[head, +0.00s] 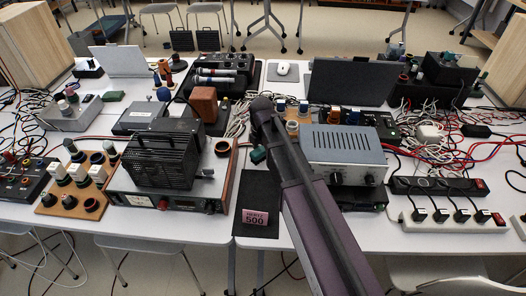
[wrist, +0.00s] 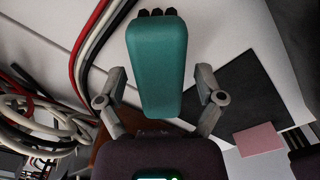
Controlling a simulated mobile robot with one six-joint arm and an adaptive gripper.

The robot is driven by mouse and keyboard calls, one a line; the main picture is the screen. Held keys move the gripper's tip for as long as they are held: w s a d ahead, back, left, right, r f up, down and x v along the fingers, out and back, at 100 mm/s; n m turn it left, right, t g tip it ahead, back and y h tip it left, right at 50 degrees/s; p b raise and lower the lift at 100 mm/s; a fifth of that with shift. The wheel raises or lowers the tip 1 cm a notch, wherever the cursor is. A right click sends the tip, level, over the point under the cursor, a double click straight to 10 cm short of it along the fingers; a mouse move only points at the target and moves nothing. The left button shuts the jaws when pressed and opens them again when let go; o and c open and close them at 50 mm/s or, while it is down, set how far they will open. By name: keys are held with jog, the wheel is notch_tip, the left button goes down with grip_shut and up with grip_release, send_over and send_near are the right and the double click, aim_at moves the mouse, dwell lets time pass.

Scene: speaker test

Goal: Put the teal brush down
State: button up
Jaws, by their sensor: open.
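The teal brush (wrist: 160,60) is in the wrist view, a rounded teal block with dark tufts at its far end. It lies between the two fingers of my gripper (wrist: 161,82). The fingers are open, one on each side of the brush, and do not appear closed on it. In the head view a small teal piece (head: 258,155) shows beside the end of my arm and is probably the brush; the fingers are hard to make out there. I cannot tell whether the brush touches the surface below.
A black mat (head: 256,190) with a pink "500" card (head: 262,190) lies at the front. A grey metal box (head: 343,150) stands to the right and a black caged device (head: 163,158) on a panel to the left. Cables (wrist: 40,120) lie left in the wrist view.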

aim_at(262, 149)
jog(key=shift+r, duration=0.15)
notch_tip(262, 149, up, 12)
jog(key=p, duration=1.2)
dwell(1.1)
